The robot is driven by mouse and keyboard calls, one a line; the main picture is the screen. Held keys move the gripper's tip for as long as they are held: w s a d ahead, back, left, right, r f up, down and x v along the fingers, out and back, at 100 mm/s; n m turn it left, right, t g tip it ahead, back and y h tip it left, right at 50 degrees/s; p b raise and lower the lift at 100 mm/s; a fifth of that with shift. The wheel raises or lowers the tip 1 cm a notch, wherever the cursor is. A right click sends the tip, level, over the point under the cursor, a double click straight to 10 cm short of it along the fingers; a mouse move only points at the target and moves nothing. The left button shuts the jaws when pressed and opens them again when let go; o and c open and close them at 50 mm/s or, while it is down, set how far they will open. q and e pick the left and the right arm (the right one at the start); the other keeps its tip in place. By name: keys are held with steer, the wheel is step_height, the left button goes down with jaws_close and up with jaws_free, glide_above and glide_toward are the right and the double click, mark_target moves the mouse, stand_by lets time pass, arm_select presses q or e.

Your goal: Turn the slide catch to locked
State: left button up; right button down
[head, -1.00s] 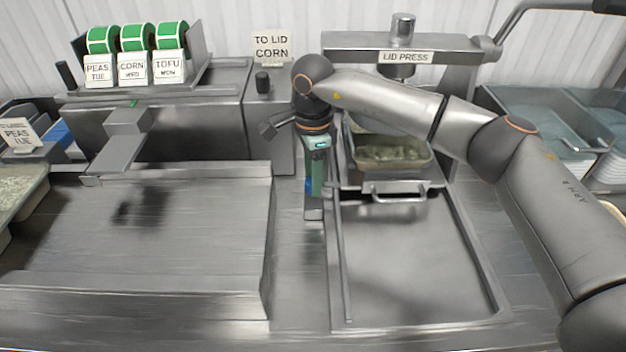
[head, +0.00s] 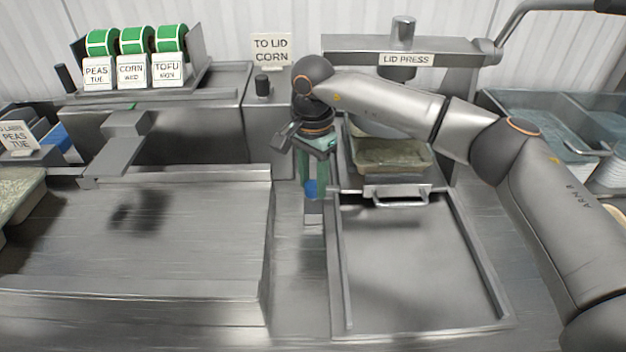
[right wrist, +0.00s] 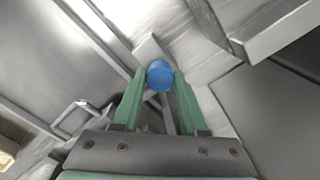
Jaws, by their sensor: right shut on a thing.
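The slide catch has a blue round knob (right wrist: 159,75), which sits between the two green fingers of my right gripper (right wrist: 157,88) in the right wrist view. In the head view the blue knob (head: 311,188) shows just under the right gripper (head: 309,178), beside the left rail of the metal slide (head: 410,260). My right gripper is shut on the knob and points down. The marks that would tell locked from unlocked cannot be read. My left gripper is not in view.
A tray of food (head: 392,158) sits under the lid press (head: 404,60), behind the slide's handle (head: 401,197). A flat metal worktop (head: 190,230) lies to the left. Label rolls (head: 136,41) stand at the back left. The slide's bed is empty.

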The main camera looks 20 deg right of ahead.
mark_target(313, 184)
steer(key=shift+r, duration=0.1)
steer(key=shift+c, duration=2.2)
jaws_free()
step_height(313, 184, up, 12)
steer(key=shift+r, duration=0.2)
